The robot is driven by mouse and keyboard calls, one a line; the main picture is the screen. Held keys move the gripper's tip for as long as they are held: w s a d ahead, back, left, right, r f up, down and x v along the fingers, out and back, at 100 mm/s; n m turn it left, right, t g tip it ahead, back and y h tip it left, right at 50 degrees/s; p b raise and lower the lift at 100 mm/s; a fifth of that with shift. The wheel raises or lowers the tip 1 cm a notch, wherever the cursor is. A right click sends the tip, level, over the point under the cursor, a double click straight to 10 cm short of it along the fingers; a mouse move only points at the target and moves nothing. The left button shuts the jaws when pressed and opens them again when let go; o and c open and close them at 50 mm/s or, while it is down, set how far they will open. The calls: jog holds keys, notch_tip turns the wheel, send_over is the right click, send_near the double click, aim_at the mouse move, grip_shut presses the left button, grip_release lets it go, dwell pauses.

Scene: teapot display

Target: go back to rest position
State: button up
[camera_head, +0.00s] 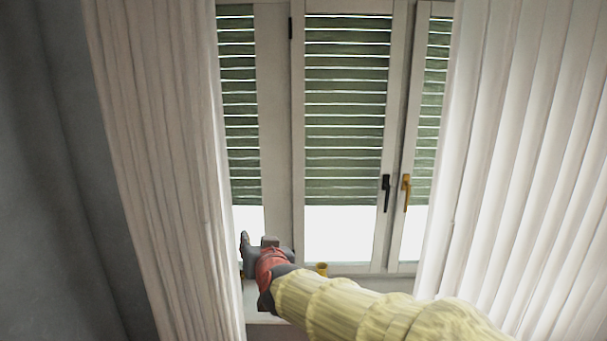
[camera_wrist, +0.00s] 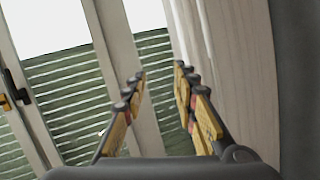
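My gripper (camera_head: 246,245) is at the window, at the end of my arm, which reaches in from the lower right in the head view. In the wrist view, its two yellow-padded fingers (camera_wrist: 160,78) stand apart with nothing visible between them. They point toward the window shutter and the curtain edge. A small yellow object (camera_head: 322,269), perhaps a cup, sits at the sill just right of my gripper, apart from it. My arm and gripper hide part of the sill. No teapot can be made out.
The window has green slatted shutters (camera_head: 345,110) behind white frames, with a black handle (camera_head: 386,192) and a brass handle (camera_head: 406,190). Pale curtains hang at the left (camera_head: 160,150) and the right (camera_head: 520,150). A dark grey wall (camera_head: 45,200) is at the far left.

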jog(key=s+d+f+g+h+b, duration=0.1)
jog(key=s+d+f, duration=0.4)
jog(key=s+d, duration=0.5)
jog(key=s+d+f+m+g+h+b, duration=0.1)
jog(key=s+d+f+g, duration=0.3)
jog(key=s+d, duration=0.6)
jog(key=s+d+f+g+h+b, duration=0.1)
jog(key=s+d+f+g+h, duration=0.2)
jog(key=s+d+f, duration=0.3)
jog(key=s+d, duration=0.4)
jog(key=s, duration=0.5)
jog(key=shift+s+d+f+m, duration=0.2)
jog(key=shift+d+f+m, duration=0.1)
jog(key=shift+d+f, duration=0.05)
